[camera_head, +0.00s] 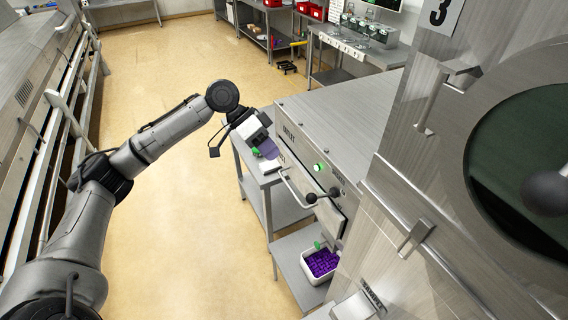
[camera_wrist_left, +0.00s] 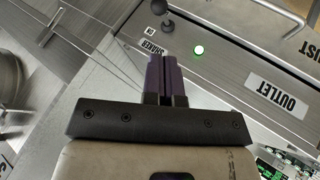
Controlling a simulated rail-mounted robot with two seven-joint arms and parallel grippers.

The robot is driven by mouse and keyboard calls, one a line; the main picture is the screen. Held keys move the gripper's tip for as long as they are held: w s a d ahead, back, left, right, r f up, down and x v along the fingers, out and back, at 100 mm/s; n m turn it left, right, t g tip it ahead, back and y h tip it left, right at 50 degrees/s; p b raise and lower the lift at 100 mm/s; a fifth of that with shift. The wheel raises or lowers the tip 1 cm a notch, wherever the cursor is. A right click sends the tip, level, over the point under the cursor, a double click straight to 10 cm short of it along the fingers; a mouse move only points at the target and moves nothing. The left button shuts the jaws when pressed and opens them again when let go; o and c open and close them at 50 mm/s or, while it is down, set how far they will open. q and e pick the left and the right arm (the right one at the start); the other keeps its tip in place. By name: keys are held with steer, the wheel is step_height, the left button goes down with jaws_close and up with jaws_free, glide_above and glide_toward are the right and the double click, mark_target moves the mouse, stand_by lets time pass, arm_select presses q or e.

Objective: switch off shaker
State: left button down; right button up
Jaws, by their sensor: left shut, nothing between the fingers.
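The steel machine (camera_head: 330,125) has a front panel with a SHAKER label (camera_wrist_left: 152,46) and an OUTLET label (camera_wrist_left: 278,99). A green lit round light (camera_head: 318,167) sits between these labels; it also shows glowing in the left wrist view (camera_wrist_left: 198,50). A lever with a black ball knob (camera_head: 335,192) is by the SHAKER label; it also shows in the left wrist view (camera_wrist_left: 166,27). My left gripper (camera_head: 269,149) is beside the panel, near the OUTLET label in the head view. Its purple fingers (camera_wrist_left: 166,60) are together and empty. My right gripper is out of view.
A curved bar handle (camera_head: 292,189) juts from the panel. Below, a white bin (camera_head: 306,269) with purple contents stands on a shelf. A steel side table (camera_head: 250,163) is under my left gripper. Open floor (camera_head: 180,220) lies left.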

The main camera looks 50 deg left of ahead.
arm_select(q)
steer(key=p, duration=0.3)
glide_toward(319, 197)
step_height(319, 197, down, 3)
steer(key=d, duration=0.2)
steer(key=shift+s+d+f, duration=0.15)
steer(key=shift+d+f, duration=0.25)
steer(key=shift+f, duration=0.2)
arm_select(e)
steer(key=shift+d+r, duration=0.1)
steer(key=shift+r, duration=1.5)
